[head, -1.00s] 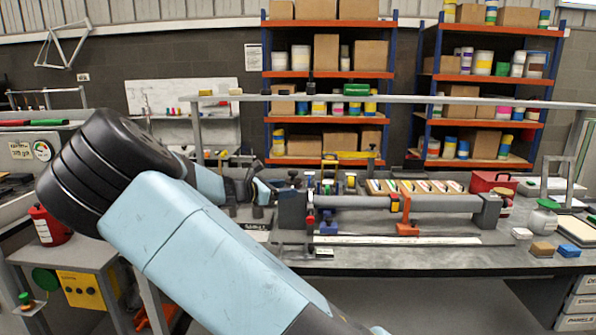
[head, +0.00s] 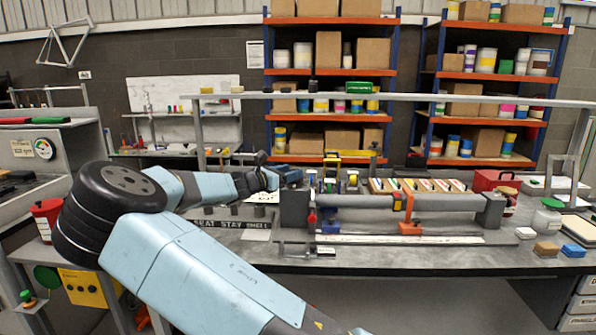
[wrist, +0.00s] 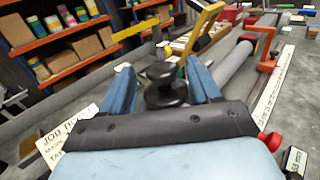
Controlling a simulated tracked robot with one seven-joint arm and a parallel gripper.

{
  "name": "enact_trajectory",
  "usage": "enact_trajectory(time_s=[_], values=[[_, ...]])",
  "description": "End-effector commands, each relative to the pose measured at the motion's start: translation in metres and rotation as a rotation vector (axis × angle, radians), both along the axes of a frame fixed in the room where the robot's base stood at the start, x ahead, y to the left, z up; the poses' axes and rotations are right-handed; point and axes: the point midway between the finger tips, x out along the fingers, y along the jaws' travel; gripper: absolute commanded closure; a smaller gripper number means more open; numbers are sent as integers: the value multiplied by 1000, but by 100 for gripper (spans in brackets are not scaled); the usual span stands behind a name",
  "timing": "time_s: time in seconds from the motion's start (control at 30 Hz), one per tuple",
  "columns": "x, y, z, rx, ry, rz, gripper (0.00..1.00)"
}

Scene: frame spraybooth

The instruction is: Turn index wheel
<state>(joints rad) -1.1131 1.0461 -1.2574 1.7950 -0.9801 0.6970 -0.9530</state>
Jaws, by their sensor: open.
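My gripper (head: 290,174) is at the left end of the bench fixture in the head view, level with the back of the fixture. In the wrist view my gripper (wrist: 160,68) has its two blue fingers apart, one on each side of a black round knob-like part (wrist: 165,90). I cannot tell whether the fingers touch it, or for certain whether it is the index wheel. The fixture carries a grey horizontal tube (head: 350,202), which also shows in the wrist view (wrist: 232,66). The part's lower side is hidden by my wrist.
A yellow-handled tool (wrist: 203,30) stands close beyond my fingers. A red knob (head: 312,217) and blue block (head: 329,227) sit at the fixture's front left. The bench front (head: 400,257) is mostly clear.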

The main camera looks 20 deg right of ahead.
Motion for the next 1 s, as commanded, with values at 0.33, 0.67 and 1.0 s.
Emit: enact_trajectory(time_s=[0.33, 0.67, 1.0], values=[[18, -37, 0, 0, 0, -1, 38], [20, -41, 0, 1, 0, 0, 38], [20, -40, 0, 1, 0, 0, 66]])
